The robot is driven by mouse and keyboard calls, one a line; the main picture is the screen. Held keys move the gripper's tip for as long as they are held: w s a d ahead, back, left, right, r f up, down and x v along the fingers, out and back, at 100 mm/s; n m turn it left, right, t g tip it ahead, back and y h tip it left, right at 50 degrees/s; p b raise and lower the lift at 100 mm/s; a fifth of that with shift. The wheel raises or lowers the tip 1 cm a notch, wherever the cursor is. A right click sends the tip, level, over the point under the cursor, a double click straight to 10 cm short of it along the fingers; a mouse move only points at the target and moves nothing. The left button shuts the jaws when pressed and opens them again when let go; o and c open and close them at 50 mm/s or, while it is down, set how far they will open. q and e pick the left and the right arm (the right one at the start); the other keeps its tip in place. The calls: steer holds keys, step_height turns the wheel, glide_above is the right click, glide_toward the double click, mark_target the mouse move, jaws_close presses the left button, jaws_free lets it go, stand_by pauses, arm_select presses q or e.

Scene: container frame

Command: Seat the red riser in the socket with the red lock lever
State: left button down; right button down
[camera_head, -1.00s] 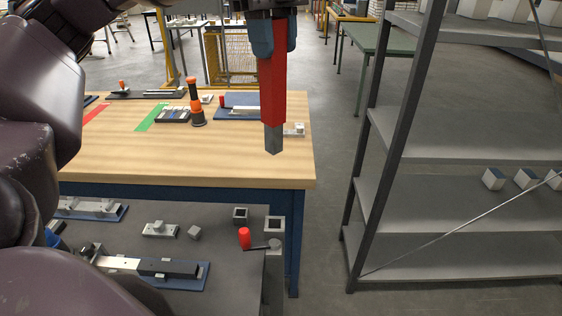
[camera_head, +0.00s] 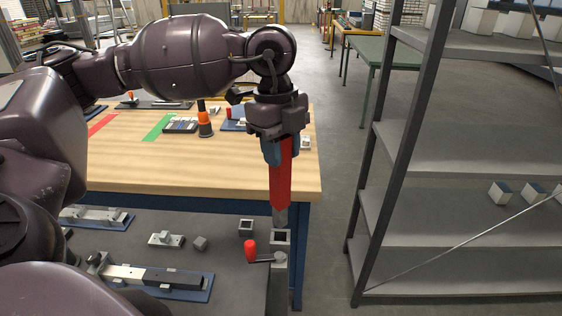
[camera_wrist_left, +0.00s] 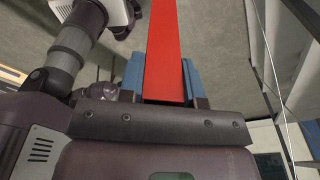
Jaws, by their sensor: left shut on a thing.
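My left gripper (camera_head: 279,158) is shut on the red riser (camera_head: 281,188), which hangs upright with its grey lower end (camera_head: 280,216) pointing down. That end is directly over, or just at, the square socket (camera_head: 280,237) at the right edge of the grey bench; I cannot tell whether it touches. The red lock lever (camera_head: 250,250) sits beside that socket on its left, its dark arm reaching toward the post. In the left wrist view the red riser (camera_wrist_left: 164,45) stands between the blue fingers of the left gripper (camera_wrist_left: 163,80). My right gripper is not in view.
A second square socket (camera_head: 246,228) stands just left of the lever. A small grey block (camera_head: 200,243) and fixtures lie further left on the grey bench (camera_head: 225,275). A wooden table (camera_head: 190,175) is behind, a metal shelf (camera_head: 430,225) to the right.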

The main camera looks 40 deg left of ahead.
arm_select(q)
steer(key=shift+f+b, duration=0.35)
steer(key=shift+f, duration=1.65)
steer(key=c, duration=0.8)
jaws_free()
steer(key=r, duration=0.4)
steer(key=a+r, duration=0.1)
steer(key=r, duration=0.8)
steer(key=shift+w+a, duration=0.15)
steer(key=shift+a, duration=0.05)
